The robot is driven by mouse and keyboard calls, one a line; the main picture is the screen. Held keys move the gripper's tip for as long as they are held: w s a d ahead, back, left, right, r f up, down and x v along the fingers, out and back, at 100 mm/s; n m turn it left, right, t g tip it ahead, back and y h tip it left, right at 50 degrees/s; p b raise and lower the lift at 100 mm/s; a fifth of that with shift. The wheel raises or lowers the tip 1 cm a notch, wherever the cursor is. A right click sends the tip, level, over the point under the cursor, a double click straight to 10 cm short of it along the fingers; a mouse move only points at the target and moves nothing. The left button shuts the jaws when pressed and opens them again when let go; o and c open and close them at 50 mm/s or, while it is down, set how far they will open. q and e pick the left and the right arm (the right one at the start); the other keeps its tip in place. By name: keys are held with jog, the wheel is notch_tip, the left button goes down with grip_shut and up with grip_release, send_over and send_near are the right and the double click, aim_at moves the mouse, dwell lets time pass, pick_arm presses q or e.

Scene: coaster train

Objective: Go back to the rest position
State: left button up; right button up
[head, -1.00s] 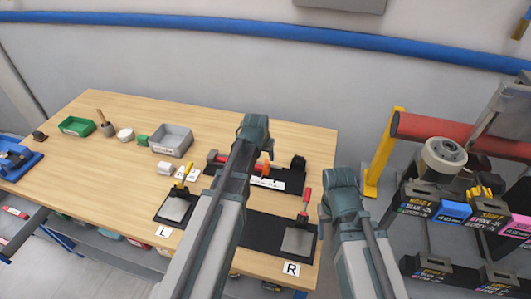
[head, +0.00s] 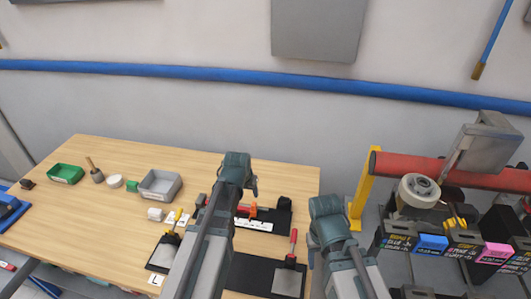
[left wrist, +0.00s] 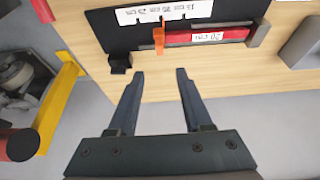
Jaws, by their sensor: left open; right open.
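My left arm reaches over the table (head: 110,215). In the head view the left gripper (head: 254,186) is small, at the arm's far end, above and behind the black fixture (head: 281,218). My right arm's end, with the right gripper (head: 314,238), is by the table's right edge. It is open, with nothing seen in it; its fingers are mostly hidden by the arm.
The fixture holds a red bar (left wrist: 208,36) and an orange clamp (left wrist: 159,40). A grey bin (head: 160,186), a green bin (head: 65,174) and small parts stand at the left. A yellow post (head: 362,190) and red roller (head: 440,166) stand at the right.

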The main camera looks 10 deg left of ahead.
pick_arm(q)
jog(key=s+d+f+g, duration=0.2)
jog(key=s+d+g, duration=0.1)
jog(key=s, duration=1)
jog(key=s+d+f+m+b, duration=0.1)
jog(key=s+d+f+b, duration=0.1)
jog(key=d, duration=0.1)
jog(key=s+d+f+m+g+b, duration=0.1)
jog(key=s+d+f+b, duration=0.1)
jog(key=d+b, duration=0.1)
jog(key=s+d+f+m+y+b, duration=0.1)
jog(key=s+d+f+b, duration=0.1)
jog(key=d+f, duration=0.1)
jog(key=shift+s+d+m+g, duration=0.15)
jog(key=shift+d+m+g, duration=0.15)
jog(key=shift+d, duration=0.55)
jog(key=shift+s+d+f+b, duration=0.1)
jog(key=shift+s+d+b, duration=0.05)
jog(key=shift+d+b, duration=0.15)
